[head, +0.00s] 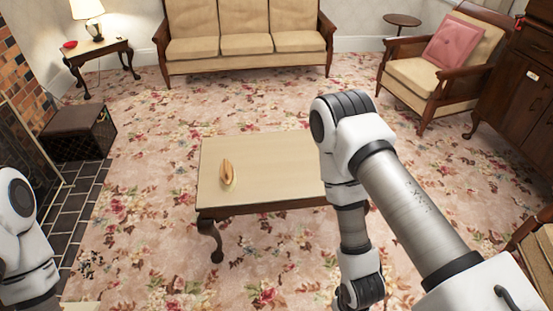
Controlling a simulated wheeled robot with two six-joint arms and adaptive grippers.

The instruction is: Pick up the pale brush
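The pale brush (227,173) lies on the left part of the wooden coffee table (270,155). It is small, with a tan-orange back and a paler edge below, and its long side points away from me. My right arm comes in from the right and bends down past the table's right end, hiding that end. Its gripper is out of the frame. My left arm shows only in part at the lower left edge, and its gripper is out of the frame too. No gripper is seen near the brush.
A sofa (246,43) stands at the back. An armchair (440,65) with a pink cushion (455,43) is at the right. A side table (97,49) with a lamp (87,9) and a dark box (79,130) are at the left. Floral carpet around the table is clear.

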